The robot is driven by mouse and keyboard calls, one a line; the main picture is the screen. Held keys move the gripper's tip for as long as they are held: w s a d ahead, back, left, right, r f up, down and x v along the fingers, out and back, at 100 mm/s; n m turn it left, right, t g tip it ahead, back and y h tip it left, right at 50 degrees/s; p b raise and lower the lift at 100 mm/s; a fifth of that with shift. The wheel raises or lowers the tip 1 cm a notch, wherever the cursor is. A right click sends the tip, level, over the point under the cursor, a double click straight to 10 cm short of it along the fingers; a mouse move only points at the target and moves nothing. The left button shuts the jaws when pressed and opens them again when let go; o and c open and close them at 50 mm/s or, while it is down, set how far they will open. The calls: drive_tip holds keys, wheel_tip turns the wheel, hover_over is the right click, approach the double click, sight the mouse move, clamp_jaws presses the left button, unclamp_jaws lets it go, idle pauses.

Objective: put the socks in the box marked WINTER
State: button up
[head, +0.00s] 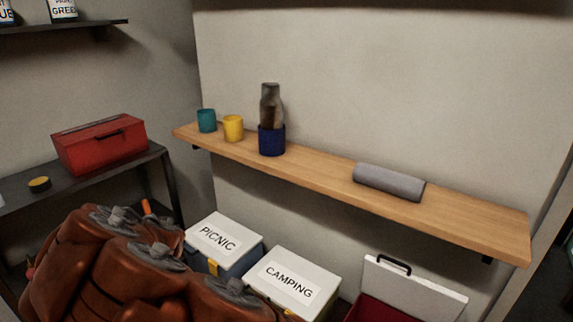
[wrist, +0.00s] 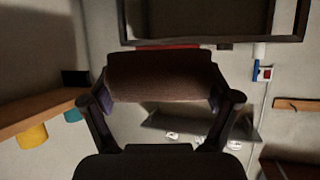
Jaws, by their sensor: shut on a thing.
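In the wrist view my gripper (wrist: 160,100) has its two fingers closed on the sides of a dark brown rolled bundle (wrist: 160,76). It looks like cloth, but I cannot tell for sure that it is the socks. In the head view the gripper and bundle do not show. An open box with a red body (head: 375,309) and a raised white lid (head: 413,287) stands at the lower right; no label on it is visible. I see no WINTER mark. A grey roll (head: 388,182) lies on the wooden shelf.
Closed boxes marked PICNIC (head: 222,236) and CAMPING (head: 290,282) stand below the wooden shelf (head: 320,168). On it are a teal cup (head: 206,120), a yellow cup (head: 233,128) and a blue cup (head: 271,141) with a dark bottle-like thing. A red toolbox (head: 100,145) sits at left.

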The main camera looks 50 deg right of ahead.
drive_tip(key=s+d+r+m+g+h+b, duration=0.1)
drive_tip(key=s+d+r+m+h, duration=0.1)
drive_tip(key=s+d+r, duration=0.4)
drive_tip(key=s+d+r+m+g+h, duration=0.1)
drive_tip(key=s+d+m+g+h, duration=0.2)
drive_tip(key=d, duration=0.5)
drive_tip(key=s+d+r+m+h+b, duration=0.1)
drive_tip(key=s+d+r+m+h, duration=0.1)
drive_tip(key=s+d+r, duration=0.3)
drive_tip(key=s+d+r+m+g+h, duration=0.1)
drive_tip(key=s+d+r+m+g, duration=0.2)
drive_tip(key=s, duration=0.5)
drive_tip(key=s+d+r+m+g+h+b, duration=0.1)
drive_tip(key=s+d+r+m+g, duration=0.15)
drive_tip(key=s, duration=0.45)
drive_tip(key=s+d+r+m+g, duration=0.2)
drive_tip(key=s+d+g, duration=0.1)
drive_tip(key=s, duration=0.5)
drive_tip(key=p, duration=0.4)
hover_over(317, 165)
drive_tip(key=shift+w+f+t, duration=0.1)
drive_tip(key=shift+f+t, duration=0.25)
drive_tip(key=shift+f, duration=0.2)
drive_tip(key=shift+f+p, duration=0.55)
drive_tip(key=shift+f, duration=1.25)
drive_tip(key=shift+f, duration=0.15)
drive_tip(key=o, duration=0.9)
